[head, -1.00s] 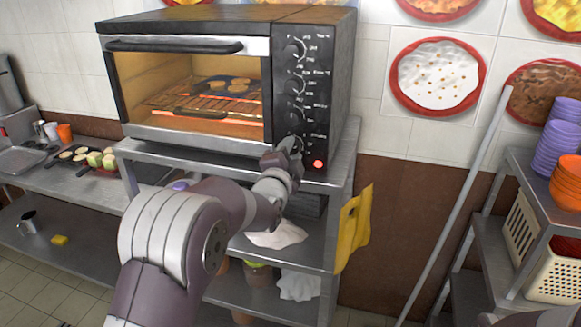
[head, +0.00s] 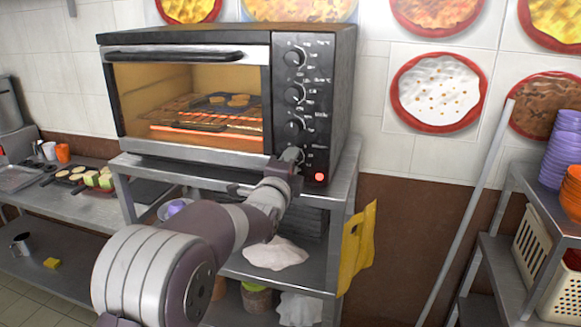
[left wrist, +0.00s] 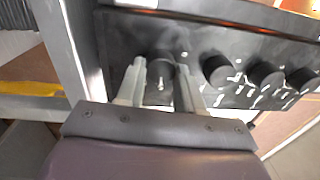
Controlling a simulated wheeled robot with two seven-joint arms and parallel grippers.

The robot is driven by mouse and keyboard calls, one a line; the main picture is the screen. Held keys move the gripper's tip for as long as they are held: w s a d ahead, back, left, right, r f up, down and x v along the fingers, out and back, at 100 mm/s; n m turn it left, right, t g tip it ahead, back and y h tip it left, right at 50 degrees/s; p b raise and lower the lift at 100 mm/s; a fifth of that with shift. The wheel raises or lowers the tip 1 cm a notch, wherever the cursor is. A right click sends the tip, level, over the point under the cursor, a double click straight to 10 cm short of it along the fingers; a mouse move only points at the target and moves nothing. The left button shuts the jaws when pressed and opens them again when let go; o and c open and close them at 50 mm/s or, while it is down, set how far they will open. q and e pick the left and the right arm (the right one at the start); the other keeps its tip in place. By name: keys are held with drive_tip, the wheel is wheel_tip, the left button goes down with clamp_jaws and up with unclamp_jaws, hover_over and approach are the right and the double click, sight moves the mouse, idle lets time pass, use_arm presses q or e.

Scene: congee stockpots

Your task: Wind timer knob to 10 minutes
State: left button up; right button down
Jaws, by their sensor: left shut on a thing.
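A black toaster oven (head: 328,90) with a column of black knobs on its right-hand panel stands on a metal shelf. My left gripper (head: 291,156) is at the lowest knob, just left of a lit red lamp (head: 319,177). In the left wrist view, the fingers of my left gripper (left wrist: 160,82) lie on both sides of that end knob (left wrist: 160,66) and are shut on it. The fingers and wrist mostly hide the knob in the head view, and its setting cannot be read. My right gripper is out of view.
The glass oven door (head: 185,100) is closed, with a glowing rack and a pan inside. A steel counter at left holds a tray of food (head: 85,178). A metal pole (head: 470,200) leans at right.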

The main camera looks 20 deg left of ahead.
use_arm(q)
drive_tip(key=o, duration=1)
drive_tip(key=shift+o, duration=0.2)
drive_tip(key=s+b, duration=0.3)
drive_tip(key=s, duration=0.9)
drive_tip(key=shift+s+a+f, duration=0.25)
drive_tip(key=shift+s+f, duration=0.05)
drive_tip(key=shift+f, duration=0.1)
